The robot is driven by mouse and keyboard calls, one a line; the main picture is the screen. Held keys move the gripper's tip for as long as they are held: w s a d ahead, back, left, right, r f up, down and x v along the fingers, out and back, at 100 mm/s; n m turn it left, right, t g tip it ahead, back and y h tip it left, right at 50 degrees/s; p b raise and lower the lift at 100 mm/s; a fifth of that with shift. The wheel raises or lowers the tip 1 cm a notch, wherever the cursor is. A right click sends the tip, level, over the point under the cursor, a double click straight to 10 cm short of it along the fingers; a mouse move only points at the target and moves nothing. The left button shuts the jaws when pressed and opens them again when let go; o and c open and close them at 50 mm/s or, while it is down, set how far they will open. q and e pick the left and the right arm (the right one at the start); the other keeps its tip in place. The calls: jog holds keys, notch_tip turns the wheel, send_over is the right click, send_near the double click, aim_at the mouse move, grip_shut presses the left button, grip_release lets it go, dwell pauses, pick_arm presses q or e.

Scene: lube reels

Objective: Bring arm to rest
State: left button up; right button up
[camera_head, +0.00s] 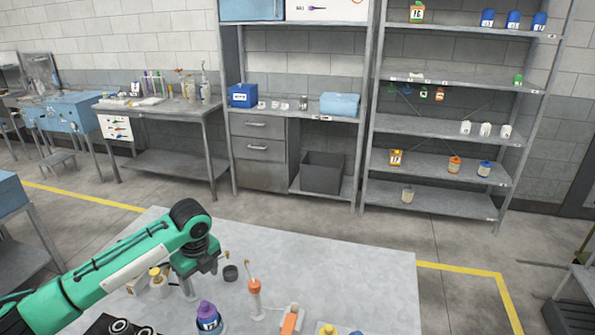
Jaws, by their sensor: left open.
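My left arm, green with dark joints, reaches in from the lower left over a grey table (350,268). Its gripper (202,282) points down above the left part of the table and is open, with no object seen between its fingers. A purple-topped bottle marked 17 (208,316) stands just in front of it. A small dark round piece (231,272) lies right of it. An orange-and-white piece with a thin upright stem (255,288) stands further right. My right gripper is not in view.
A yellow-topped bottle (157,284) stands left of the gripper. A black holder with round openings (112,326) is at the lower left. An orange item (290,322) and a yellow-topped item (327,330) are at the front edge of view. The table's right side is clear.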

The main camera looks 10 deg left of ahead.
pick_arm(q)
jog(key=s+d+f+n+t+h, duration=0.25)
jog(key=s+d+f+n, duration=0.55)
jog(key=s+d+f, duration=0.55)
jog(key=s+a+r+n, duration=0.1)
jog(key=s+n, duration=1.2)
jog(key=s, duration=0.3)
notch_tip(320, 180, down, 32)
jog(key=s+g+y, duration=0.1)
jog(key=s, duration=0.1)
jog(key=s+a+f, duration=0.2)
jog(key=s+f, duration=0.7)
jog(key=s+a+f+g, duration=0.1)
jog(key=s+a+f, duration=0.1)
jog(key=s+f, duration=0.7)
jog(key=shift+s+f, duration=0.2)
jog(key=shift+s, duration=0.1)
